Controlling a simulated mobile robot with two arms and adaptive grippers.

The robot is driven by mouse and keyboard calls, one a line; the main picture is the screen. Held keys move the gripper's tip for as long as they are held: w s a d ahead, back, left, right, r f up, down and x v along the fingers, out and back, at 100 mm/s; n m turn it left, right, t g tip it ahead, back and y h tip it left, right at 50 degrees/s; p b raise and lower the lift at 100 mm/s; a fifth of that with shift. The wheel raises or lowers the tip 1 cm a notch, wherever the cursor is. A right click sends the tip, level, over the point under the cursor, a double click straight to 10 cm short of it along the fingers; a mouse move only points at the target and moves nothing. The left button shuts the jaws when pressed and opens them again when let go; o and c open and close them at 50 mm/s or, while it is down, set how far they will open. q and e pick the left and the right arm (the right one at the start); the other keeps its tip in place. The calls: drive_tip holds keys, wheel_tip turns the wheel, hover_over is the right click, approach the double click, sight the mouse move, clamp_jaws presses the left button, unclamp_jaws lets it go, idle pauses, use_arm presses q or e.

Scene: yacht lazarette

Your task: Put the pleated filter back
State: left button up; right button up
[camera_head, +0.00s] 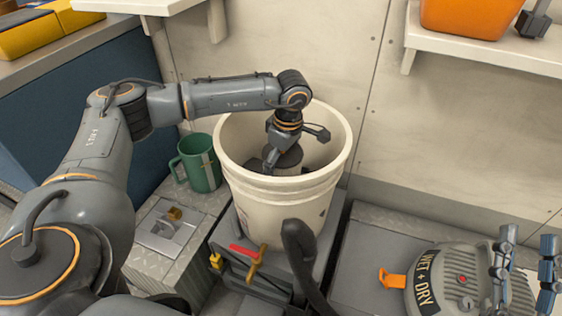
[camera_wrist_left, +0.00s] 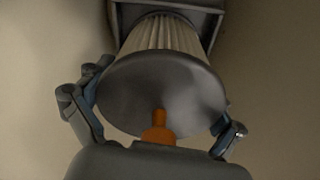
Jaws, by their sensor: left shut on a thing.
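The pleated filter (camera_wrist_left: 160,35) shows pale pleats, a dark round end cap and an orange knob in the left wrist view. My left gripper (camera_wrist_left: 155,115) has a finger on each side of the cap and is shut on the filter. In the head view the left gripper (camera_head: 285,150) reaches down inside the white bucket-like tank (camera_head: 275,195), with the dark cap of the filter (camera_head: 289,157) below it. A grey lid marked "WET + DRY" (camera_head: 455,279) lies at the right. My right gripper (camera_head: 526,240) is open and empty over its right side.
A green mug (camera_head: 199,166) stands close left of the tank. A black hose (camera_head: 299,245) rises in front of it. An orange latch (camera_head: 392,279) is on the lid's left. A shelf with an orange container (camera_head: 470,15) is at the upper right. The tank's walls surround the left gripper.

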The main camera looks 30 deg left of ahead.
idle(0.4)
drive_tip(key=shift+w+f+g, duration=0.35)
drive_tip(key=shift+f+g, duration=0.05)
drive_tip(key=shift+f, duration=0.15)
use_arm(q)
drive_tip(key=shift+p, duration=0.3)
use_arm(e)
drive_tip(key=shift+w+f+h, duration=0.2)
drive_tip(key=shift+f+h, duration=0.2)
drive_tip(key=shift+f, duration=0.05)
use_arm(q)
drive_tip(key=o, duration=0.8)
